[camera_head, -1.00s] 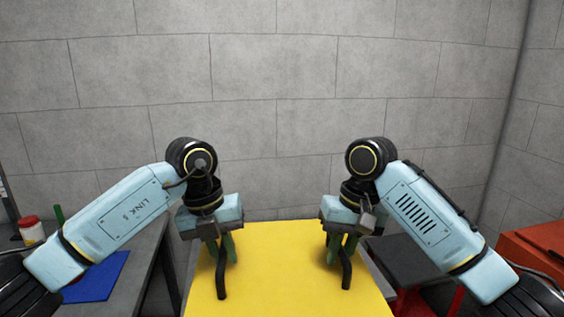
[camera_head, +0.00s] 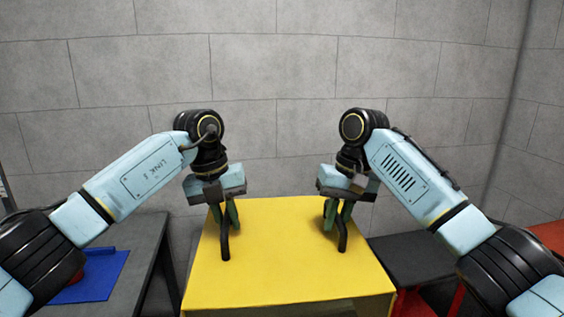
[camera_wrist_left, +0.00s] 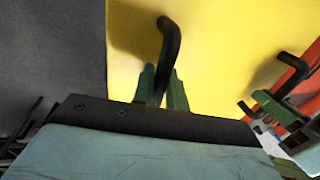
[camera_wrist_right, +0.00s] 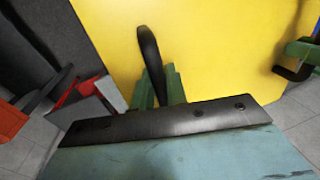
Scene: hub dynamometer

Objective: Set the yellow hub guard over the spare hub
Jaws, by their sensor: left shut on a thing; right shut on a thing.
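The yellow hub guard (camera_head: 285,255) is a large box with a flat top and two black bent handles; it also shows in the left wrist view (camera_wrist_left: 215,60) and the right wrist view (camera_wrist_right: 210,60). My left gripper (camera_head: 229,213) is shut on the left handle (camera_head: 225,246), its green fingers around the bar. My right gripper (camera_head: 339,213) is shut on the right handle (camera_head: 342,240). The guard looks about level between both arms. Whether it hangs free or rests on something cannot be seen. The spare hub is not visible in any view.
A grey bench (camera_head: 140,262) with a blue mat (camera_head: 95,285) stands at the left; a red object on it is partly behind my left arm. A dark table (camera_head: 410,258) with red legs stands at the right, beside a red unit (camera_head: 549,234). A grey block wall (camera_head: 290,130) closes the back.

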